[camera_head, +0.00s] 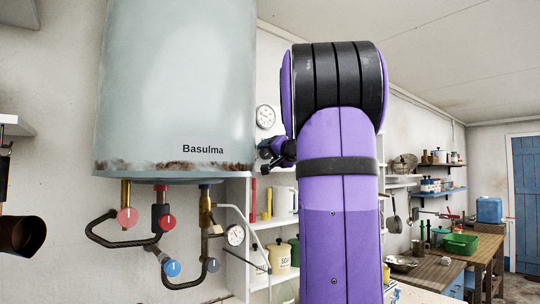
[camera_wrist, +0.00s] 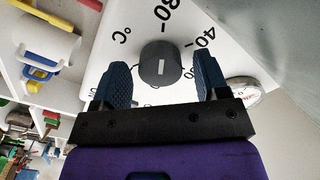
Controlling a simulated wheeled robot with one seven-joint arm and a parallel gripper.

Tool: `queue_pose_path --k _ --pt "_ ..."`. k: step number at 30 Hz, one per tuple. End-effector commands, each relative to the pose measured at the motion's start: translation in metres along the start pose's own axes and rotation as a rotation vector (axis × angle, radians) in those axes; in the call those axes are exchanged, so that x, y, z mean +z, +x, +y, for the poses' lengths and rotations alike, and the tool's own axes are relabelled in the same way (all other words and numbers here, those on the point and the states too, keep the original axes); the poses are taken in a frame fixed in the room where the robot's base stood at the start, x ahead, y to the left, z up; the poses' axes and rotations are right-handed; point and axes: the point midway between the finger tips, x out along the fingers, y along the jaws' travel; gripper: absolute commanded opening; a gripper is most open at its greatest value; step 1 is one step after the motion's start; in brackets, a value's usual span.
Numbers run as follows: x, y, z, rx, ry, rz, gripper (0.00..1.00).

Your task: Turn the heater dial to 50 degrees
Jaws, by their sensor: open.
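The heater dial (camera_wrist: 160,66) is a dark grey round knob with a short white line on its face, in the middle of the wrist view. It sits on a white panel (camera_wrist: 120,55) with black scale marks, "°C" and a "40" at its upper right. The figure above the knob is cut off by the frame edge, and I cannot tell the exact setting. My gripper (camera_wrist: 162,64) is open, one blue finger on each side of the knob. Gaps show between fingers and knob in the picture; I see no grip.
A large pale boiler (camera_head: 178,85) marked "Basulma" hangs at the left, with pipes and red and blue valves under it. A round gauge (camera_head: 265,117) is on the wall close to my arm. White shelves (camera_head: 258,222) with jars stand behind. A workbench (camera_head: 478,250) is at the right.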

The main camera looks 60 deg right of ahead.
Motion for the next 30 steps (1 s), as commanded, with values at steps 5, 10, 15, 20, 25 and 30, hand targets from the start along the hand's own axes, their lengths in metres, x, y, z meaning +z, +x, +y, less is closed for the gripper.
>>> queue_pose_path --k 5,10,15,20,25,30 --pt "0.0000 -0.0002 0.0000 0.000 0.000 0.000 0.42" --pt "0.0000 -0.0003 0.0003 0.001 0.000 0.000 0.18" --pt "0.0001 -0.0004 0.0006 0.001 0.011 0.000 0.18" --pt "0.0006 -0.0001 0.0006 0.001 0.055 -0.001 0.18" --pt "0.0009 0.0001 0.0007 0.000 0.155 -0.002 0.18" --pt "0.0013 0.0003 0.0011 0.001 0.299 -0.002 0.18"
